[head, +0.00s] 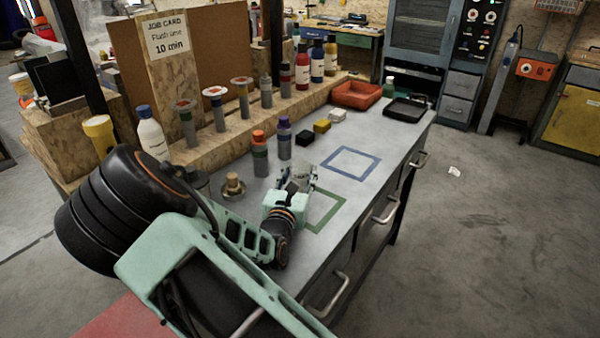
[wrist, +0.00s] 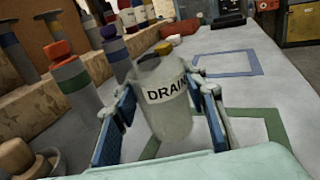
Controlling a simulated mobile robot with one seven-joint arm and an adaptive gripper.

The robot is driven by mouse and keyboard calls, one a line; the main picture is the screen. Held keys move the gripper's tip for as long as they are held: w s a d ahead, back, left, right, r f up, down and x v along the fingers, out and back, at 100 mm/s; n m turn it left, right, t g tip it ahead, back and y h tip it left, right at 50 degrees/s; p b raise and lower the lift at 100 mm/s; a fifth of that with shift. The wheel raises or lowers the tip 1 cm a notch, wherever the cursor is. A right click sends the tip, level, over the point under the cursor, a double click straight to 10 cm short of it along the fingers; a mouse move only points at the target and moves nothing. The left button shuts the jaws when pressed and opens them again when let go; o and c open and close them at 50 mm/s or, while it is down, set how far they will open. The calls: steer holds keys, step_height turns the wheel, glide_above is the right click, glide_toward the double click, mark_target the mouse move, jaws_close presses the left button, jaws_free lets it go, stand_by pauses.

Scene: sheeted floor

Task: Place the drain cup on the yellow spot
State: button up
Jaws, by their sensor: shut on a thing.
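The drain cup, a clear cup with a white DRAIN label, is upright between the blue-padded fingers of my gripper (wrist: 165,120) in the wrist view (wrist: 168,93). In the head view my gripper (head: 299,184) is shut on the cup (head: 308,176) beside the green square outline (head: 328,208). I cannot tell whether the cup's base touches the bench. I see no yellow spot marked on the bench; the only yellow thing on its top is a small yellow block (head: 322,125), between a black block (head: 305,138) and a white block (head: 337,115).
A blue square outline (head: 373,160) lies on clear bench beyond the green one. An orange-capped bottle (head: 260,154) and a purple-capped bottle (head: 284,138) stand left of the gripper, near a brass-knobbed piece (head: 233,186). An orange tray (head: 356,95) and black tray (head: 405,108) are at the far end.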

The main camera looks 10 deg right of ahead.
steer(key=o, duration=1.2)
steer(key=shift+f, duration=0.1)
steer(key=shift+c, duration=0.2)
